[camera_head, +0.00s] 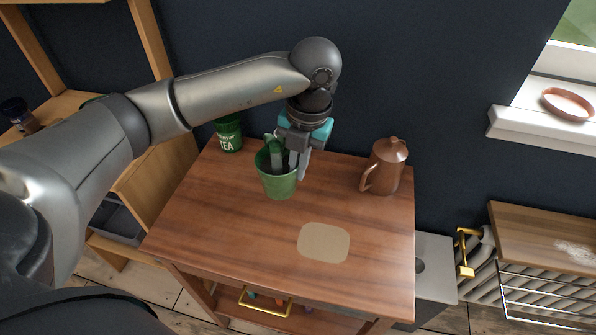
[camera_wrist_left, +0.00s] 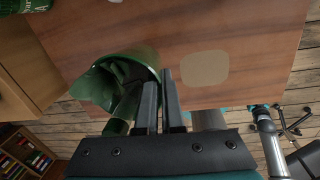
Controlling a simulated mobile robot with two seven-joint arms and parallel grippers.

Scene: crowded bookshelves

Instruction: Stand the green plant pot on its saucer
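The green plant pot (camera_head: 278,186) stands upright at the back middle of the wooden table, with green leafy shapes inside. In the left wrist view the pot (camera_wrist_left: 146,56) is beside the fingertips. My left gripper (camera_head: 297,172) reaches down from above at the pot's right rim, one finger inside and one outside. The fingers (camera_wrist_left: 160,82) are close together with the pot wall between them. A terracotta saucer (camera_head: 568,104) lies empty on the white window sill at far right. Part of my right arm with teal parts (camera_wrist_left: 257,107) shows in the left wrist view; its fingers are unclear.
A brown jug (camera_head: 385,168) stands right of the pot on the table (camera_head: 220,230). A green tea tin (camera_head: 229,134) stands behind left. A flat beige mat (camera_head: 323,243) lies on the front right of the table. The sill (camera_head: 540,124) has free room left of the saucer.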

